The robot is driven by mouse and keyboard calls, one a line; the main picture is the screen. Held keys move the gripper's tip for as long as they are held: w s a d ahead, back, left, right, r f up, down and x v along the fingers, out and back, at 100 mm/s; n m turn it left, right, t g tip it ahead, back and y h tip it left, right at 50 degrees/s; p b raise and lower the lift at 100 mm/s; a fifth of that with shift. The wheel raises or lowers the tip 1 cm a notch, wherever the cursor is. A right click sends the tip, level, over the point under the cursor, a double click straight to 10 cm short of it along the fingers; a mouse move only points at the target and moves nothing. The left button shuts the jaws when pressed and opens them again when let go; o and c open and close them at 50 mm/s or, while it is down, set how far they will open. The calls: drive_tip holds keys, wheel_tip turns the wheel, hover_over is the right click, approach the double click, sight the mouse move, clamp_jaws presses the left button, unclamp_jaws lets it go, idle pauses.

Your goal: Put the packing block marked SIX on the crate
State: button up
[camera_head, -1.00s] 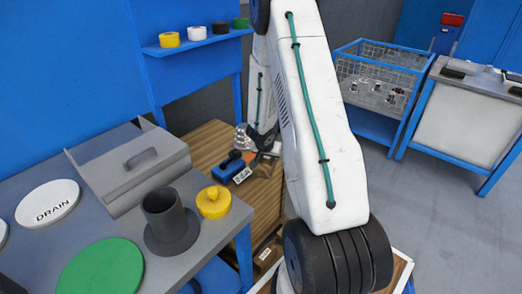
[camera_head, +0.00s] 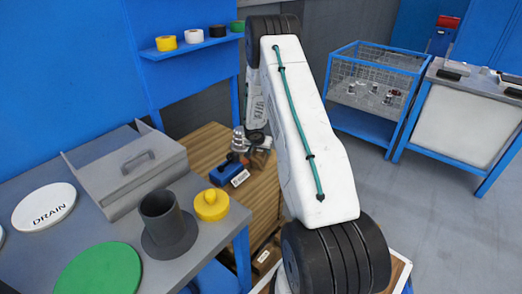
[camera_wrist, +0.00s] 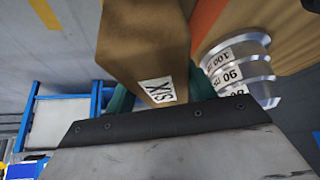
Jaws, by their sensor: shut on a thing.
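The packing block (camera_wrist: 143,40) is a brown block with a white label reading SIX, upside down in the wrist view. My gripper (camera_wrist: 160,94) is shut on it, with a teal finger pad on each side. In the head view my gripper (camera_head: 257,142) is small and partly hidden by my arm, with the brown block (camera_head: 261,158) under it. The wooden crate (camera_head: 208,146) with a slatted top stands behind the grey bench. The block is over or at the crate's right part; I cannot tell if it touches.
The bench has a flanged cylinder (camera_head: 166,222) and a yellow knob (camera_head: 211,204).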

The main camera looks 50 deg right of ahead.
drive_tip(key=shift+f, duration=0.15)
drive_tip(key=o, duration=1.2)
drive_tip(key=shift+o, duration=0.2)
